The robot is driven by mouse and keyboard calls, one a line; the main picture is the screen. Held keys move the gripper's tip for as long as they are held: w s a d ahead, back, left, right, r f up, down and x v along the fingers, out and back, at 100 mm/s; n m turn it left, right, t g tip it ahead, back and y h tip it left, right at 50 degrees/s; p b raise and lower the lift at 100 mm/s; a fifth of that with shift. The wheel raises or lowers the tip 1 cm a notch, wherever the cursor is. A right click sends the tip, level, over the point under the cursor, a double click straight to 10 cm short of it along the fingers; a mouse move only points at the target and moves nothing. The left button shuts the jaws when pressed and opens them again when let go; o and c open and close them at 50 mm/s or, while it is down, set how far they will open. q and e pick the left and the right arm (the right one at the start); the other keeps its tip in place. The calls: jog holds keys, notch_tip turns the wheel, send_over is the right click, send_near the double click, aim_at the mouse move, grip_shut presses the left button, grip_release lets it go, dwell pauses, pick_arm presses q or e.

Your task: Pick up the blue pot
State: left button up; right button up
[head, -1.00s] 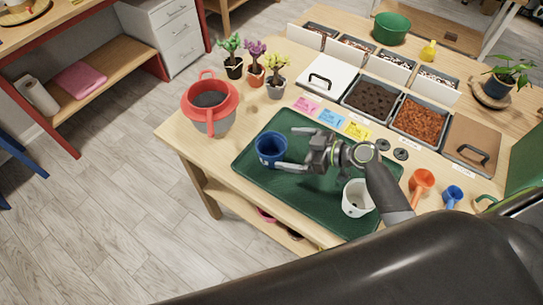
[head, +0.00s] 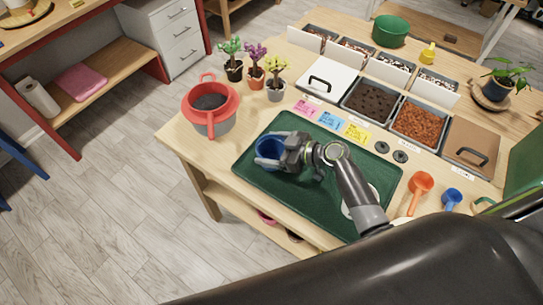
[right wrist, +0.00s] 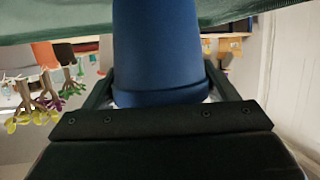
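The blue pot (head: 268,149) stands on the green mat (head: 290,190), near its left end. My right gripper (head: 268,150) has come to the pot from the right, with one finger on each side of it. In the right wrist view the pot (right wrist: 158,50) fills the space between the fingers (right wrist: 158,80), and narrow gaps show beside its rim. The fingers look open around it; contact at the tips is unclear. My left gripper is not in view.
A white pot (head: 348,208) on the mat is mostly hidden behind my right arm. A red-rimmed grey bucket (head: 211,105) stands left of the mat. Coloured cards (head: 330,120), soil bins (head: 368,100) and an orange scoop (head: 420,188) lie around it.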

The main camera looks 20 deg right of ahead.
aim_at(272, 151)
jog(key=c, duration=0.4)
jog(key=shift+r, duration=0.1)
notch_tip(272, 151, up, 10)
jog(key=shift+f+b, duration=0.1)
jog(key=shift+b, duration=0.55)
